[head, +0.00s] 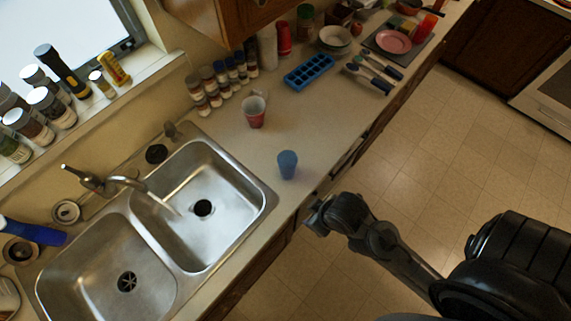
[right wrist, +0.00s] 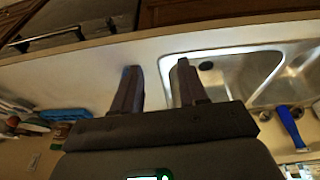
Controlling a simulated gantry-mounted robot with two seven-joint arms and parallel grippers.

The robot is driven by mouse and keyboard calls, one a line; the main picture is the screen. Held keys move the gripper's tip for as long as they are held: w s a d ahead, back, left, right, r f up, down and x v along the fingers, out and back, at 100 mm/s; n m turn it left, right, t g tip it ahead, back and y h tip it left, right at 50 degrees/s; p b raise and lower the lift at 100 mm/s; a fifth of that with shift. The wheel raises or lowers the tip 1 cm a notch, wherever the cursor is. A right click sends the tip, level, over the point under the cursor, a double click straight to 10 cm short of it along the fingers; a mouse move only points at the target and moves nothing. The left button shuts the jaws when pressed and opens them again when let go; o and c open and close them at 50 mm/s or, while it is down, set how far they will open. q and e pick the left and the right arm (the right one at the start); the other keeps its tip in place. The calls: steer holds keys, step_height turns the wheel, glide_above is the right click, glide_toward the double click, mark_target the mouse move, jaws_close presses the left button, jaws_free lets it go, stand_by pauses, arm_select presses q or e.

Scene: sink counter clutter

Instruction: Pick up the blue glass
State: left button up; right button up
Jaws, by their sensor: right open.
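The blue glass (head: 288,165) stands upright on the counter, right of the sink and near the counter's front edge. My right gripper (head: 318,212) is in front of the counter edge, below and slightly right of the glass in the head view, and apart from it. In the right wrist view my right gripper (right wrist: 157,78) has its two fingers spread with bare counter and the sink rim between and behind them. I cannot make out the glass clearly there; the left finger may hide it. My left gripper is not in view.
The double steel sink (head: 262,213) lies left of the glass. A red and white cup (head: 254,112) stands behind it. Spice jars (head: 215,85), a blue ice tray (head: 309,70) and a pink plate (head: 393,42) are farther back. The counter around the glass is clear.

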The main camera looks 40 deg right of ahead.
steer(key=shift+o, duration=0.4)
steer(key=o, duration=1)
steer(key=shift+d, duration=0.15)
